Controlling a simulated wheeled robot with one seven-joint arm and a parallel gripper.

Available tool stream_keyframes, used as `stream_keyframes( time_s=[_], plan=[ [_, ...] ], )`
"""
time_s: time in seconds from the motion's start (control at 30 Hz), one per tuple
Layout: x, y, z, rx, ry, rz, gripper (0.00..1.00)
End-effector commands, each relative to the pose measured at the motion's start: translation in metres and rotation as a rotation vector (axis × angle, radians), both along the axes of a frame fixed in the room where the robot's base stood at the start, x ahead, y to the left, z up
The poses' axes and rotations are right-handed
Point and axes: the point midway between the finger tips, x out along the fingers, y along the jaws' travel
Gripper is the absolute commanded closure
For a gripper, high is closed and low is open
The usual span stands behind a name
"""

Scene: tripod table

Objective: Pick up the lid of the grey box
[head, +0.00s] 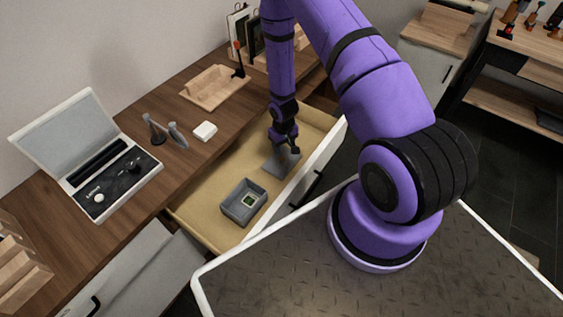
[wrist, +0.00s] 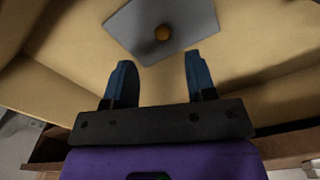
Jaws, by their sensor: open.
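The grey box (head: 231,207) stands without its lid in the open drawer, with a small green and white item inside. Its grey lid (head: 279,164) lies flat on the drawer floor beyond the box, partly hidden by my gripper. My gripper (head: 291,145) points down into the drawer over the lid.
The drawer front (head: 317,170) and side walls surround the lid and box. The wooden desk top (head: 160,188) carries an open case (head: 115,180), a white block (head: 205,131) and a wooden tray (head: 214,88). Bare drawer floor (head: 213,190) lies left of the lid.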

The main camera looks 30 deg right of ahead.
Motion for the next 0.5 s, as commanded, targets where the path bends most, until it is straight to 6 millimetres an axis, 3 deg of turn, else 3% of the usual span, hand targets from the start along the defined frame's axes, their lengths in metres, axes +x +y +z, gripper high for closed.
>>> stream_keyframes(
  time_s=[0.1,0.5],
  plan=[
    [0.0,0.0,-0.016,0.0,0.001,0.0,0.49],
    [0.004,0.002,-0.047,0.0,0.002,0.0,0.49]
  ],
)
